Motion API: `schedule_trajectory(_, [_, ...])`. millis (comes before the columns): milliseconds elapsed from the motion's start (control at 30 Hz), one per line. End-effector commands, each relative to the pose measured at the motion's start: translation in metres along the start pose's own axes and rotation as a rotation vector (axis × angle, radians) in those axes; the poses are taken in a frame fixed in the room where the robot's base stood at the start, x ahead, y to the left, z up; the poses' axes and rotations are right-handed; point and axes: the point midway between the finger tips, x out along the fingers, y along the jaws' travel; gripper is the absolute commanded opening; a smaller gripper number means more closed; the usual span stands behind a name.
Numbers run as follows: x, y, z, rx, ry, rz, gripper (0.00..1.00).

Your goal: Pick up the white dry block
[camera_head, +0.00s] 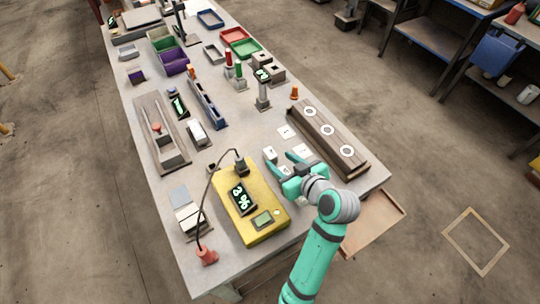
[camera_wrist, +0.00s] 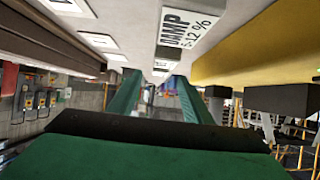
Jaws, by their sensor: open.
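My gripper (camera_head: 278,163) is open, low over the near part of the table, with its two teal fingers apart. A small white block (camera_head: 270,153) stands just beyond the fingertips in the head view. Another pale piece (camera_head: 284,170) shows partly beneath the gripper, mostly hidden. In the wrist view the fingers (camera_wrist: 156,88) frame no clearly held object. A pale piece marked "DAMP 5-12 %" (camera_wrist: 190,28) shows above them there; I cannot tell whether it is a block or a card. No marking for dry is readable on the white block.
A yellow meter (camera_head: 262,196) with a lit display and a cable stands left of the gripper. A long wooden rack (camera_head: 328,138) with white rings lies to the right. Flat white cards (camera_head: 286,131) lie between. The table's far part is crowded with trays and tools.

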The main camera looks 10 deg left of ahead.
Motion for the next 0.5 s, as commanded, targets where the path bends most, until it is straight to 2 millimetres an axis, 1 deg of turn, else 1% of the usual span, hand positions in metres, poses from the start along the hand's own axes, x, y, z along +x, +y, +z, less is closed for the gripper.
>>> schedule_trajectory(167, [0.011, -0.001, 0.000, 0.000, 0.000, 0.000, 0.45])
schedule_trajectory(400, [0.044, -0.002, 0.002, 0.000, 0.000, 0.000, 0.45])
schedule_trajectory(500, [0.053, -0.002, 0.002, 0.001, 0.000, 0.000, 0.45])
